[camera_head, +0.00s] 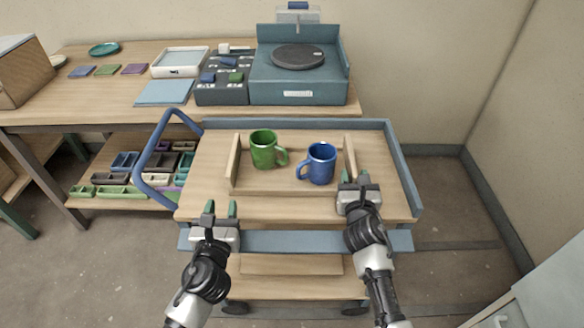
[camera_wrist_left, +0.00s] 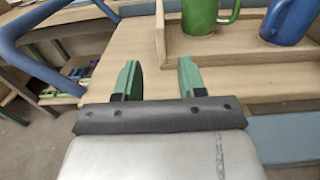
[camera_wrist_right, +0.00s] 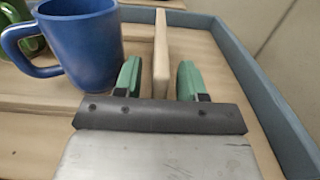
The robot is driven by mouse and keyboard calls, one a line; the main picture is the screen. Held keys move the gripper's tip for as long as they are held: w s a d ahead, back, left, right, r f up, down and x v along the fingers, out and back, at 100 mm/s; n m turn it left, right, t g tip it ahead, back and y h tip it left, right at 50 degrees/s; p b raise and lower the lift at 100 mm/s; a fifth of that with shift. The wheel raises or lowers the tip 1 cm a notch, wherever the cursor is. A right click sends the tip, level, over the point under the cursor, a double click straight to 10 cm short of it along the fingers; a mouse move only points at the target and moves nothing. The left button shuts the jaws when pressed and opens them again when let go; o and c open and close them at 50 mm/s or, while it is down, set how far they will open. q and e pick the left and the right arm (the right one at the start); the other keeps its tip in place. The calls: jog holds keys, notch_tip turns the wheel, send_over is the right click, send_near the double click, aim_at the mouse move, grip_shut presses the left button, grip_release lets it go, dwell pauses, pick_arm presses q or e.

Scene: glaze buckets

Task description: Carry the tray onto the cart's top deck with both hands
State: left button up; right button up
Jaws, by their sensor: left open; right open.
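The wooden tray (camera_head: 287,192) rests on the cart's top deck (camera_head: 205,150). It has a raised wall at its left and right ends. A green mug (camera_head: 263,151) and a blue mug (camera_head: 321,166) stand upright in it. My right gripper (camera_head: 358,180) is open; in the right wrist view its fingers stand on either side of the right end wall (camera_wrist_right: 161,55), with gaps visible. My left gripper (camera_head: 221,209) is open and empty, just short of the near end of the left end wall (camera_head: 235,163). That wall also shows in the left wrist view (camera_wrist_left: 160,35).
The cart has a blue handle (camera_head: 150,160) at its left and a raised blue rim (camera_head: 403,165) at its right. Behind it, a workbench (camera_head: 95,100) holds a turntable (camera_head: 298,57), a white tray and small tiles. Bare deck lies around the wooden tray.

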jog(key=s, duration=1)
jog(key=shift+w+r, duration=0.1)
jog(key=shift+r, duration=0.05)
notch_tip(320, 180, up, 7)
jog(key=p, duration=0.7)
jog(key=shift+r, duration=0.15)
jog(key=shift+p, duration=0.35)
notch_tip(320, 180, up, 7)
jog(key=p, duration=0.7)
